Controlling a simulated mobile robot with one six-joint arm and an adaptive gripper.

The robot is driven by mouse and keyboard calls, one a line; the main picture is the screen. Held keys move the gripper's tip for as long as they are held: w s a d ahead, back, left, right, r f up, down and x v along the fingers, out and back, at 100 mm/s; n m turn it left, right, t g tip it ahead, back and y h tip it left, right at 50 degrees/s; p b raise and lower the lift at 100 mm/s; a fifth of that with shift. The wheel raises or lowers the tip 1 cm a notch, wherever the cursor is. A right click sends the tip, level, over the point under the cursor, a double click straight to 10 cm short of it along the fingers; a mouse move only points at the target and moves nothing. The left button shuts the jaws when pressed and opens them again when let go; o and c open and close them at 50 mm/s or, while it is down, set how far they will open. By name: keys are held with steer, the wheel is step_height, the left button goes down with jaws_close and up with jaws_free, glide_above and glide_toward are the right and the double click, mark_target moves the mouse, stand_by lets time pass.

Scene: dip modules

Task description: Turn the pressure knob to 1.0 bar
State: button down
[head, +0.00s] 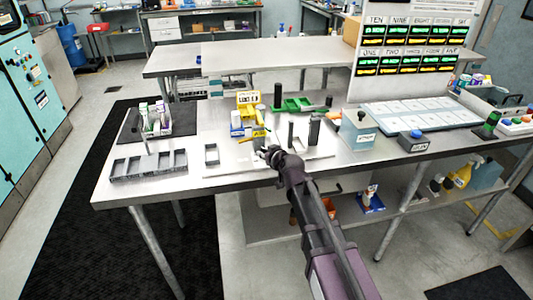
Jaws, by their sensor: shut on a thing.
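My gripper (262,155) is low over the front middle of the steel table (210,183), at the front edge of a white board (325,158). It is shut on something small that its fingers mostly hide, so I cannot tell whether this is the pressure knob. Just behind the gripper stands a yellow part (258,132) with a blue-and-white part (237,123) to its left. Behind them is a yellow block with a white label (248,98), its text too small to read surely. I cannot make out a pressure knob or its scale.
A dark upright block (314,131) stands right of the gripper, with a grey box (357,131) beyond. At left are a small open frame (211,154), a grey compartment tray (150,166) and a vial rack (156,120).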

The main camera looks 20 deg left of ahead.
steer(key=shift+c, duration=1.8)
jaws_free()
